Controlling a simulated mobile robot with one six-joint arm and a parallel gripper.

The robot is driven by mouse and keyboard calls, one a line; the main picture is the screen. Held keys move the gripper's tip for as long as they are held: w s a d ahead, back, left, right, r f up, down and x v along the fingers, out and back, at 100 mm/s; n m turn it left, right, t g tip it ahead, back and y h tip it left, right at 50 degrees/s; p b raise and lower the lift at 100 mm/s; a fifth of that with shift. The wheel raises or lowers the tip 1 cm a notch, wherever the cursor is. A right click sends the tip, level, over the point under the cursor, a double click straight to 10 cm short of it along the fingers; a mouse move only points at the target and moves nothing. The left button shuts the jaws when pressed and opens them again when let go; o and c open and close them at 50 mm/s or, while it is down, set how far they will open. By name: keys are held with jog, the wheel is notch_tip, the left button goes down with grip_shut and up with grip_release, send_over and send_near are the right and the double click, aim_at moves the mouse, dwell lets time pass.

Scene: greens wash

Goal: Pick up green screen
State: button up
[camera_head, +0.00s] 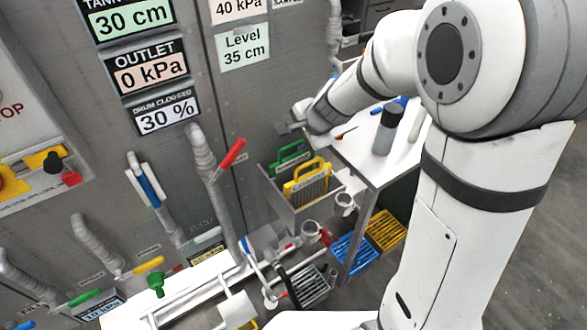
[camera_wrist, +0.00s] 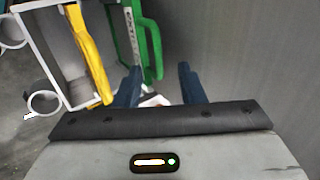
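The green screen (camera_head: 289,156) stands upright in a grey holder (camera_head: 300,212) against the wall, behind a yellow screen (camera_head: 307,180). In the wrist view the green screen (camera_wrist: 150,45) is a green frame with a handle loop, just beyond my fingertips. The yellow screen (camera_wrist: 88,50) is to its left. My gripper (camera_wrist: 160,85) has its two dark blue fingers apart, with no screen between them. In the head view my gripper (camera_head: 291,127) is small, just above the green screen. The lower part of the green screen is hidden.
A steel table (camera_head: 365,158) right of the holder carries a dark-capped bottle (camera_head: 386,130). Blue (camera_head: 350,256) and yellow (camera_head: 385,230) baskets sit low beneath it. Pipes and valve handles, including a red one (camera_head: 231,154), stick out from the wall on the left.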

aim_at(292, 145)
jog(key=b+x, duration=0.1)
jog(key=x, duration=0.4)
jog(key=shift+s+f, duration=0.1)
jog(key=shift+f, duration=0.05)
jog(key=shift+c, duration=0.4)
grip_shut()
